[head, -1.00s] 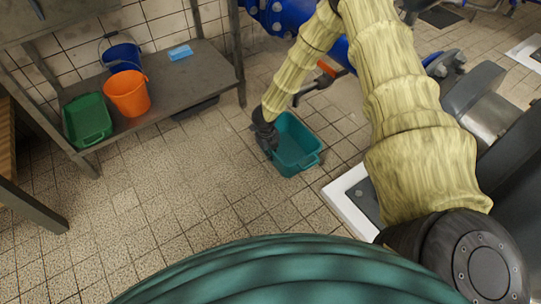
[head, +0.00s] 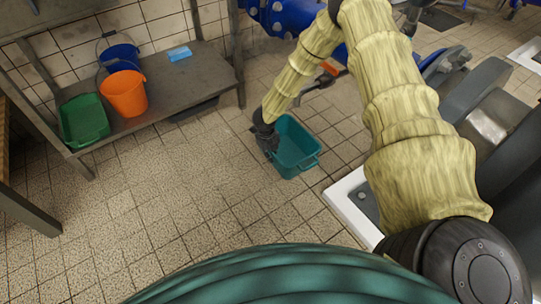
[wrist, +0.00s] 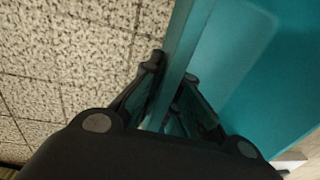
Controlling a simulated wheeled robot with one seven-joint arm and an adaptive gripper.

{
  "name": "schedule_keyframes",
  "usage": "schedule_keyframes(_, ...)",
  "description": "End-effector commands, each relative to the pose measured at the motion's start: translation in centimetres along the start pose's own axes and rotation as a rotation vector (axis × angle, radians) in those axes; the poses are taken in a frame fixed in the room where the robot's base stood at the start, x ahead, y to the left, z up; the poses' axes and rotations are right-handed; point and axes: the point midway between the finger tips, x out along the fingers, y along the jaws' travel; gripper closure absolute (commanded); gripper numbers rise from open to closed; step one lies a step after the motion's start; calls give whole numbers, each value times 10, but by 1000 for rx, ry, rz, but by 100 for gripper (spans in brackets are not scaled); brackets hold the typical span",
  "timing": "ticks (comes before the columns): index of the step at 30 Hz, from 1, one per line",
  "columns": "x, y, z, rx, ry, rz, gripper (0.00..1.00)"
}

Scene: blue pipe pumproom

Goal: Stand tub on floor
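The teal tub (head: 308,160) is an open rectangular container, upright in the middle of the head view, with its opening facing up. My gripper (head: 267,140) is at its left rim. In the wrist view my gripper (wrist: 170,78) has one finger on each side of the tub's wall (wrist: 180,40), closed on it. The tub looks empty. I cannot tell for sure whether its bottom touches the tiled floor (head: 190,190) or hangs a little above it.
A grey metal shelf (head: 190,75) at the left holds a green tub (head: 84,122), an orange bucket (head: 124,94), a blue bucket (head: 121,56) and a blue box (head: 179,54). A white-framed floor drain (head: 345,200) lies at the right. Floor left of the tub is clear.

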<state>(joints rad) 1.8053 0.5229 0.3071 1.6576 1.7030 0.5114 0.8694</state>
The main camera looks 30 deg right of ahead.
Motion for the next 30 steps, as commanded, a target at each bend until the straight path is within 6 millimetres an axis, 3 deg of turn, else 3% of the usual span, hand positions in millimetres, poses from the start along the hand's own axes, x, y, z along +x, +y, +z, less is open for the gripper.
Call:
schedule_keyframes(3, 2, 0, 0, 0, 0, 0, 100)
schedule_keyframes(7, 2, 0, 0, 0, 0, 0, 75)
schedule_keyframes(8, 2, 0, 0, 0, 0, 0, 73)
schedule_keyframes(19, -2, 0, 0, 1, 0, 0, 73)
schedule_keyframes(30, -62, -1, 0, 1, -1, 0, 73)
